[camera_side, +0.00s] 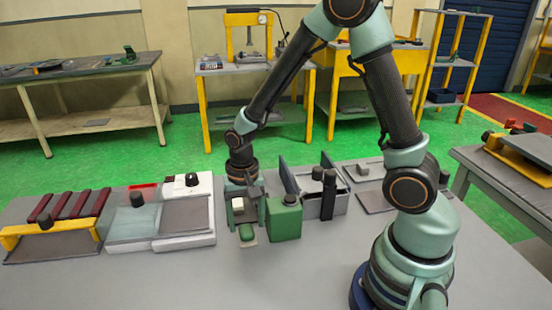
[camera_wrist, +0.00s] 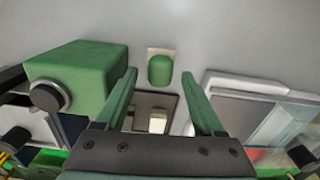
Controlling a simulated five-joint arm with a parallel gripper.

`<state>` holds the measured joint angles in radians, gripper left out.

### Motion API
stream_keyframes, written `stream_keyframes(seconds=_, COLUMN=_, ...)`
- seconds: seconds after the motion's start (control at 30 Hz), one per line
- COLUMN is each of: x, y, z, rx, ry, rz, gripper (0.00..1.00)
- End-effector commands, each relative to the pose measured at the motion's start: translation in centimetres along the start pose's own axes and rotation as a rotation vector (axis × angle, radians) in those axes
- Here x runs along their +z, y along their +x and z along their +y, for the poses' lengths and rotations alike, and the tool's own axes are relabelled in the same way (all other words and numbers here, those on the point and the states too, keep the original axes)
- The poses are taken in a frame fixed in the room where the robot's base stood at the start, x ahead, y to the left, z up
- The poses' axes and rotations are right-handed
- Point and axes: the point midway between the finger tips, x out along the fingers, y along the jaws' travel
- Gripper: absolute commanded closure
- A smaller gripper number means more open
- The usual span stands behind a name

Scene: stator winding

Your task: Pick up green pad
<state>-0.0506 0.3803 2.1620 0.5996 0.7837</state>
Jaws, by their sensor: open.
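The green pad (camera_side: 246,232) is a small rounded piece sitting on a beige plate (camera_side: 249,241) on the grey table. In the wrist view the pad (camera_wrist: 160,69) shows upright, just beyond and between my fingertips. My gripper (camera_side: 246,214) points down close to the pad, with its green fingers spread apart. In the wrist view the open gripper (camera_wrist: 160,78) has nothing between its tips. I cannot tell the exact height of the tips above the table.
A green block (camera_side: 285,221) with a black knob stands close at the right of my gripper. White and grey fixtures (camera_side: 186,222) stand to the left, with a yellow-framed rack (camera_side: 50,234) beyond. A grey box (camera_side: 322,200) stands behind the block. The front table is clear.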

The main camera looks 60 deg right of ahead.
Motion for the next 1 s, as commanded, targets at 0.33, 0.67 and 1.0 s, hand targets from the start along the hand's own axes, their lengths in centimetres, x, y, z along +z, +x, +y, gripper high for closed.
stream_keyframes(seconds=0.33, x=-0.2, y=4.0, z=-0.1, rx=0.001, ry=0.0, rz=-0.001, gripper=0.3)
stream_keyframes(seconds=0.67, x=-0.2, y=4.2, z=-0.1, rx=0.0, ry=0.0, rz=0.0, gripper=0.45)
stream_keyframes(seconds=1.0, x=-0.2, y=4.2, z=-0.2, rx=0.0, ry=0.0, rz=0.0, gripper=1.0)
